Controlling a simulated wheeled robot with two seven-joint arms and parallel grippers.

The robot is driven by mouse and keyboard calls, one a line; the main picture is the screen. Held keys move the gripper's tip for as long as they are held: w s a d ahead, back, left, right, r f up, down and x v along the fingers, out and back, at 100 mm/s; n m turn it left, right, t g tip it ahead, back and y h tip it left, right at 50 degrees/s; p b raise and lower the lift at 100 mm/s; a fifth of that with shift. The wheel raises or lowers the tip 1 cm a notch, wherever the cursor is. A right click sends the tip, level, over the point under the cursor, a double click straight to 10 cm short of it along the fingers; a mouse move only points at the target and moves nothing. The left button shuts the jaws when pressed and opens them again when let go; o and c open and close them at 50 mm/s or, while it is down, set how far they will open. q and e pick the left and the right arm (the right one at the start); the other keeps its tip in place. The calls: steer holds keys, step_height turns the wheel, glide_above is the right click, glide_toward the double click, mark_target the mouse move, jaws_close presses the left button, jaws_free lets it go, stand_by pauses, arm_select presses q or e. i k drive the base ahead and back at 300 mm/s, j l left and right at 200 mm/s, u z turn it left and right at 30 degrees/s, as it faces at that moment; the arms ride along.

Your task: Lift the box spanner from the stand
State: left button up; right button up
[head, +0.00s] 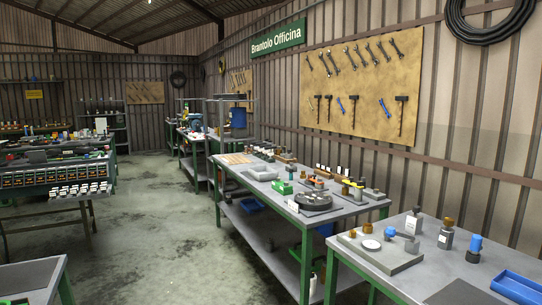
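I cannot make out for sure which thing is the box spanner. An upright piece with a blue top and a dark base (474,250) stands on the near right bench. A piece with a blue head and a grey arm (402,237) lies on a grey plate (372,259) to its left; a pale round disc (371,245) is on the same plate. Neither of my grippers shows in the head view.
The near right bench (421,277) also holds two bottles (446,236) (414,224) and a blue tray (518,287). A longer bench (305,218) with many parts stands behind it. A tool board (362,84) hangs on the wall. The floor at the left middle is clear.

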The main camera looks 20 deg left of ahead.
mark_target(270, 154)
steer(key=u, duration=0.95)
steer(key=i+j+u, duration=0.25)
steer(key=i, duration=0.45)
steer(key=i+u, duration=0.3)
steer(key=i, duration=4.8)
steer(key=i+z, duration=0.1)
steer(key=i, duration=0.55)
steer(key=i+j+z, duration=0.1)
steer(key=i, duration=0.5)
steer(key=i+j+z, duration=0.1)
steer(key=i, duration=0.55)
